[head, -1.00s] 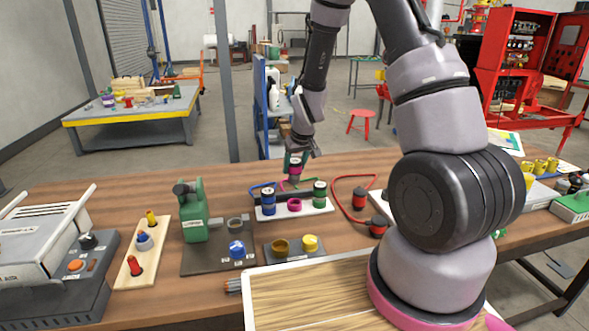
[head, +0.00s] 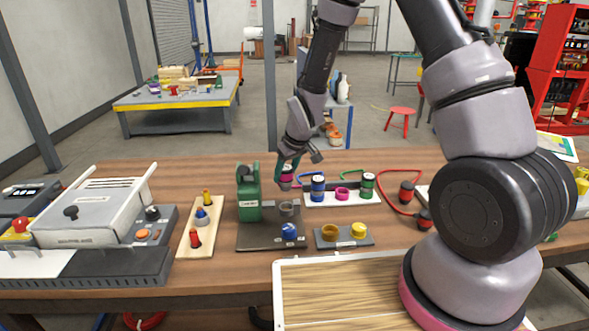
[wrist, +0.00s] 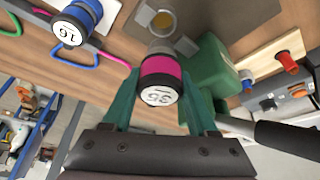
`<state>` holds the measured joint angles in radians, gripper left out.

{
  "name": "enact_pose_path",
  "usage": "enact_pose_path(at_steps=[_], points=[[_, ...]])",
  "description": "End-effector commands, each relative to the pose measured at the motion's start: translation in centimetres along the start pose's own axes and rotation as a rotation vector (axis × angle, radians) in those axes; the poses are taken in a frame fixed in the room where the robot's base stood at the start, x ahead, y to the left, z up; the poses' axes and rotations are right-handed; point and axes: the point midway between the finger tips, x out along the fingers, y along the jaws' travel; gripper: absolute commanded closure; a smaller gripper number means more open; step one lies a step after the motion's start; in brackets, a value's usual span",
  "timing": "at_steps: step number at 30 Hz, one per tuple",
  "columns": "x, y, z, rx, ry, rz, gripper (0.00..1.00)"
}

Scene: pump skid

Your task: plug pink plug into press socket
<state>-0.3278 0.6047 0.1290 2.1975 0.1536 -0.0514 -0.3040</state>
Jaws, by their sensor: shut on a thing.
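My gripper (wrist: 155,95) is shut on the pink plug (wrist: 160,72), which has a pink band, a numbered white cap and a grey lower end. In the head view the pink plug (head: 287,177) is held above the table, behind the press plate. The green press (head: 248,196) stands on a dark plate. A grey ring-shaped socket (head: 289,208) sits on that plate to the right of the press. In the wrist view a ring (wrist: 162,20) shows beyond the plug, apart from it, and the press body (wrist: 208,75) is close on the right.
A white rack (head: 325,200) holds a blue plug (head: 318,188), a green plug (head: 367,186) and an empty pink ring (head: 342,193). A blue knob (head: 289,231) is on the dark plate's front. A grey plate with brass and yellow pieces (head: 343,237) lies in front of the rack.

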Motion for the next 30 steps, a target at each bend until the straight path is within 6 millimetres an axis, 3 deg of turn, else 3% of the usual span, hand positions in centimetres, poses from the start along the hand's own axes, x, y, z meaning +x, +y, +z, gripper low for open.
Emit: enact_pose_path(at_steps=[16, 30], points=[[4.8, 0.1, 2.1, 0.002, -0.002, 0.0, 1.0], [4.6, 0.1, 2.0, 0.002, 0.0, 0.001, 1.0]])
